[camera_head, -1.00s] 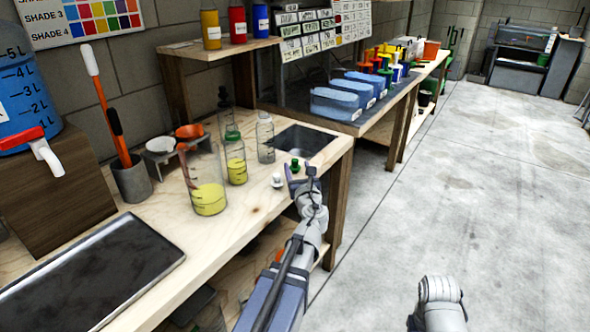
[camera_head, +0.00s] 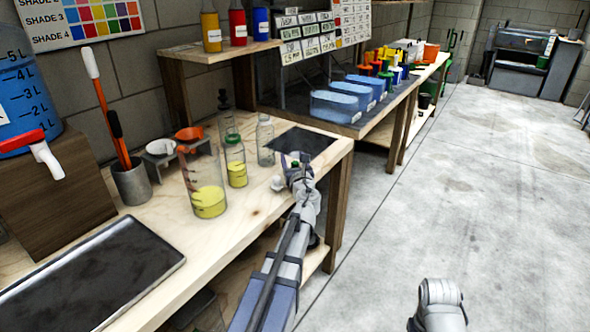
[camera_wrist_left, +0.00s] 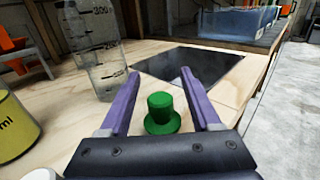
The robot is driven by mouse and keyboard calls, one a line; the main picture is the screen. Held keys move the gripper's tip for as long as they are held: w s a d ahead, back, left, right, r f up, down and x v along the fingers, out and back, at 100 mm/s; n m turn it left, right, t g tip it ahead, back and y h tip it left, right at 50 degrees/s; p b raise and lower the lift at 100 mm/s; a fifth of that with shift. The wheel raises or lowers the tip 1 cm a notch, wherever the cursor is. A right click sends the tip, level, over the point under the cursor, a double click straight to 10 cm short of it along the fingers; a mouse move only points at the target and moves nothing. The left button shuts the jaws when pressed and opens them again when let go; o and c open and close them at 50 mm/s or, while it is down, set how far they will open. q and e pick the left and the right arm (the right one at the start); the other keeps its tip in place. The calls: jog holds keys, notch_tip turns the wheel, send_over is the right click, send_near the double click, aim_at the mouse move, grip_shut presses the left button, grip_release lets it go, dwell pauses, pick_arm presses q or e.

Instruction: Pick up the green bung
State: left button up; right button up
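The green bung (camera_wrist_left: 161,113) stands on the wooden bench, wide rim down, in the left wrist view. My left gripper (camera_wrist_left: 158,82) is open, with one purple finger on each side of the bung. I see a gap between the bung and each finger. In the head view the left gripper (camera_head: 297,160) is at the bench's right edge, and only a bit of the green bung (camera_head: 295,164) shows between its fingers. Of my right arm only a grey part shows at the bottom of the head view; its gripper is out of view.
A white bung (camera_head: 277,183) stands just left of the gripper. A clear bottle (camera_head: 266,143), a green-capped bottle (camera_head: 235,162) and a beaker (camera_head: 207,190) with yellow liquid stand farther left. A dark inset panel (camera_head: 303,140) lies behind. The floor at right is clear.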

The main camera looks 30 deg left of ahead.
pick_arm(q)
grip_shut()
dwell(0.3)
jog(key=shift+r, duration=0.1)
notch_tip(320, 180, up, 10)
jog(key=p, duration=1)
jog(key=s+a+r+n+g+y+p, duration=0.5)
jog(key=s+a+r+n+g+p, duration=0.1)
jog(key=s+a+r+p, duration=0.7)
jog(key=shift+s+a+r+g+p, duration=0.4)
jog(key=shift+r+g+p, duration=0.25)
jog(key=shift+g+p, duration=0.15)
